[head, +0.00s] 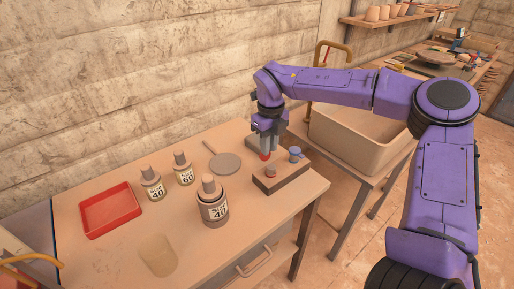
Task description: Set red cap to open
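A brown block (290,179) stands near the right end of the table. On it are a dull red knob (271,171) at the left and a blue knob (295,154) toward the back right. A brighter red piece (264,155) shows right at the fingertips of my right gripper (266,146); I cannot tell whether it is the red cap or part of the gripper. The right gripper points down just above and behind the block's left end. Its finger gap is too small to make out. My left gripper is not in view.
The table (120,250) also holds a red tray (110,208), several labelled bottles, including a larger one (213,205) in front, a round grey disc (224,164) with a handle, and a pale cup (158,254). A beige basin (355,140) stands at the right.

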